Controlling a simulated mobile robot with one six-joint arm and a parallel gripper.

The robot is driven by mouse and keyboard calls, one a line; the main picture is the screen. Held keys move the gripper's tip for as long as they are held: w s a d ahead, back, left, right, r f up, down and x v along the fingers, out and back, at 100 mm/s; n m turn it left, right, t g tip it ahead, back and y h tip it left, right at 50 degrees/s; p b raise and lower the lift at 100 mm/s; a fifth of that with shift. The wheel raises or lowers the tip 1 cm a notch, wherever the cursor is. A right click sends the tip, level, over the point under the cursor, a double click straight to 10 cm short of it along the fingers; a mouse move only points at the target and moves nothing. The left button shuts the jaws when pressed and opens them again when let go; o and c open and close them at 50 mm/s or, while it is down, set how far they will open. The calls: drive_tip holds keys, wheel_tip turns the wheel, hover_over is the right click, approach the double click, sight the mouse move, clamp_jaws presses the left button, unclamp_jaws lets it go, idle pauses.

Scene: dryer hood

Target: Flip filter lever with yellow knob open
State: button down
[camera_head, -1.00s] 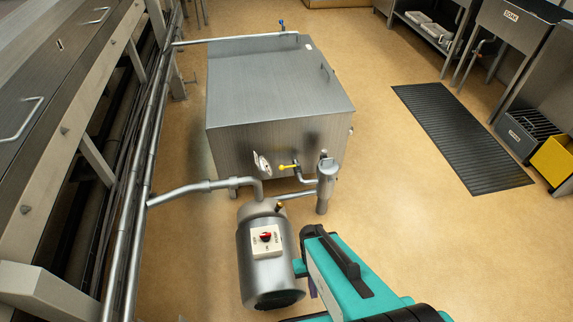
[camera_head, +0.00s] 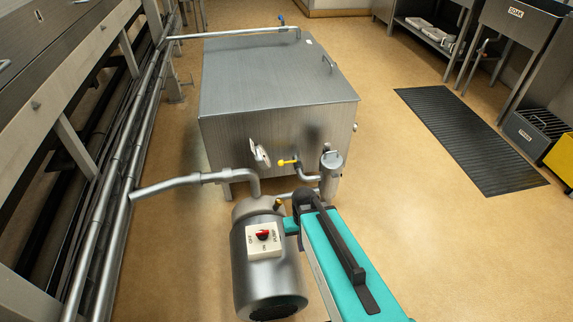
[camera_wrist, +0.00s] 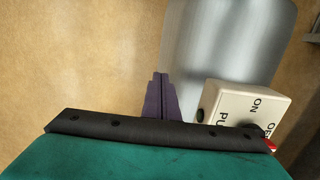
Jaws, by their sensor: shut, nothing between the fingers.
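The lever with the yellow knob (camera_head: 287,162) is on the front of the steel tank, at the pipe beside the upright cylindrical filter (camera_head: 330,172). The knob points left, towards a white dial. The lever is not in the wrist view. My gripper's purple fingers (camera_wrist: 161,96) are shut together and empty in the wrist view, in front of the steel pump (camera_wrist: 215,45). In the head view the fingers are hidden; my teal arm lies to the right of the pump, below the filter and short of the lever.
The pump with its white switch box (camera_head: 264,241) stands in front of the tank (camera_head: 275,85). A bent pipe (camera_head: 165,186) runs left from it. Long rails (camera_head: 115,180) line the left side. Open floor (camera_head: 430,240) lies to the right, with a black mat (camera_head: 470,140).

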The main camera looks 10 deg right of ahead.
drive_tip(key=w+d+r+t+b, duration=0.1)
drive_tip(key=w+r, duration=0.2)
drive_tip(key=w, duration=1)
drive_tip(key=w+r+t+b, duration=0.1)
drive_tip(key=w+r, duration=0.3)
drive_tip(key=w, duration=1)
drive_tip(key=w+d+r+t+b, duration=0.1)
drive_tip(key=w+r+t, duration=0.2)
drive_tip(key=w, duration=1.1)
drive_tip(key=shift+w+d+r+b, duration=0.25)
drive_tip(key=shift+d+r+b, duration=0.15)
drive_tip(key=shift+r, duration=0.2)
drive_tip(key=shift+f, duration=0.1)
drive_tip(key=b+x, duration=0.2)
drive_tip(key=x, duration=0.7)
drive_tip(key=shift+w+f, duration=0.2)
drive_tip(key=shift+f, duration=0.15)
drive_tip(key=shift+a, duration=0.1)
